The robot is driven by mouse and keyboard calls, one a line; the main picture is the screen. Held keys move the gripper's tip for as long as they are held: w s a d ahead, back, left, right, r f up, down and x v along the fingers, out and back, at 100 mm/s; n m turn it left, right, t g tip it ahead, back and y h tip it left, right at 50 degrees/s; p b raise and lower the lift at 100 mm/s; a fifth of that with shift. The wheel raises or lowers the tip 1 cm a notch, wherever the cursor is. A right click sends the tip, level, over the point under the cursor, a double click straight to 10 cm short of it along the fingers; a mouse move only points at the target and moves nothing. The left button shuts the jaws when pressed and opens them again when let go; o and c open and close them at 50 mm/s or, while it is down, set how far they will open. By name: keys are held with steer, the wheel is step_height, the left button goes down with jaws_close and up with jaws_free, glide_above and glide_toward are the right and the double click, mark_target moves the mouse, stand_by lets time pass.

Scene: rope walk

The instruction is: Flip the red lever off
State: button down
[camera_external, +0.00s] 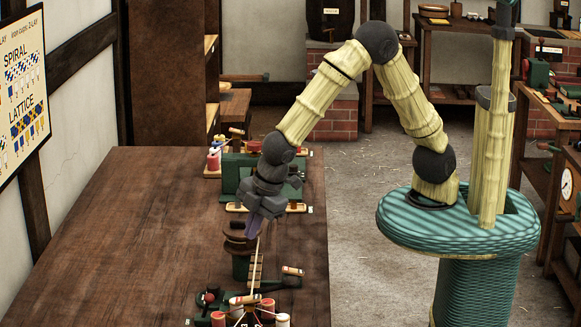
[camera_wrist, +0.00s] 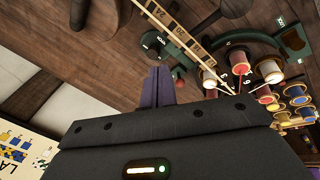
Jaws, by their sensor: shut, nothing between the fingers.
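A small red part (camera_external: 208,297), which looks like the red lever, sits on a dark green mount near the front of the bench; its exact position is too small to read. In the wrist view a red part (camera_wrist: 179,74) shows just right of my fingertips, partly hidden. My gripper (camera_external: 252,230) is shut and empty, pointing down above the bench beside a dark round-topped post. Its purple fingers are pressed together in the wrist view (camera_wrist: 160,72). I cannot tell whether they touch the lever.
A pale marked strip (camera_external: 256,268) rises close to my gripper. Several thread spools (camera_wrist: 268,72) stand right of the red part. A green machine (camera_external: 232,172) stands farther back on the bench. The left part of the wooden bench (camera_external: 130,240) is clear.

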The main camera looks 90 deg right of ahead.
steer(key=w+a+f+n, duration=0.1)
steer(key=a+n, duration=0.1)
steer(key=a, duration=0.3)
steer(key=w+a+f+n+t, duration=0.1)
steer(key=a+n, duration=0.1)
steer(key=a, duration=0.4)
steer(key=shift+a+f+n, duration=0.25)
steer(key=shift+f+n, duration=0.15)
steer(key=p, duration=0.1)
glide_toward(207, 307)
step_height(207, 307, down, 5)
steer(key=shift+s+d+f, duration=0.1)
steer(key=shift+s+d, duration=0.05)
steer(key=shift+s, duration=0.05)
